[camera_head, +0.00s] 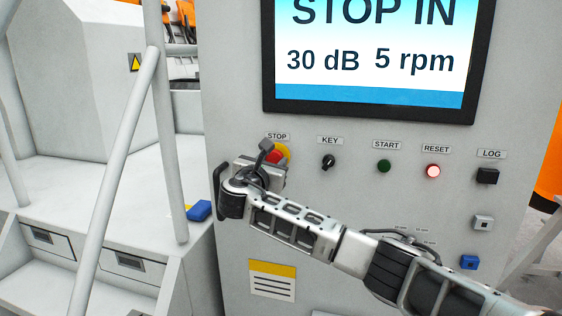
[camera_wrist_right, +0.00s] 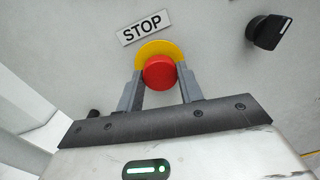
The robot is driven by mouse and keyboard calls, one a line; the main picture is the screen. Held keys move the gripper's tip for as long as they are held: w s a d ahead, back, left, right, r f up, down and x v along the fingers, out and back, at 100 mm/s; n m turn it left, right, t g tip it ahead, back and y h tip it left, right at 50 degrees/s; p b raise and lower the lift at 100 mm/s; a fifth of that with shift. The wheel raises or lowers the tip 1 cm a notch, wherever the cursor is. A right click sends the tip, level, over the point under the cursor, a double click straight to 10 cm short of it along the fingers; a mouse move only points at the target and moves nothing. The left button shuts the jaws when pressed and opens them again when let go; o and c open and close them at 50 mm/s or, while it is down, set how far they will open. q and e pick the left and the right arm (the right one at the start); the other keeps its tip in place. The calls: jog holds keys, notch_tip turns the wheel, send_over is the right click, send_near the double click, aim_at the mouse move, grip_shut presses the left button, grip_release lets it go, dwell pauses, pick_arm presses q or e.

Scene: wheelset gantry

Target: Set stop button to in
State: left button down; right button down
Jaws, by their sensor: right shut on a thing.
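The stop button is a red mushroom button (camera_wrist_right: 159,73) on a yellow disc (camera_wrist_right: 157,49), under a "STOP" label (camera_wrist_right: 142,27) in the right wrist view. In the head view the button (camera_head: 275,153) is partly hidden behind my right gripper (camera_head: 266,158). My right gripper (camera_wrist_right: 160,80) has its two grey fingers on either side of the red button and is shut on it. The screen (camera_head: 368,58) on the panel reads "STOP IN", "30 dB" and "5 rpm". My left gripper is not in view.
Right of the stop button are a black key switch (camera_head: 328,161), a green start button (camera_head: 384,166), a lit reset button (camera_head: 432,171) and a black log button (camera_head: 487,176). White railings (camera_head: 128,140) and steps with a blue object (camera_head: 199,210) stand at the left.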

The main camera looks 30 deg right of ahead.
jog(key=shift+d+r, duration=0.1)
jog(key=shift+r, duration=0.05)
jog(key=c, duration=1)
grip_release()
jog(key=shift+o, duration=0.5)
jog(key=shift+w, duration=0.1)
jog(key=b+v, duration=0.2)
jog(key=v, duration=1.4)
jog(key=shift+d, duration=0.1)
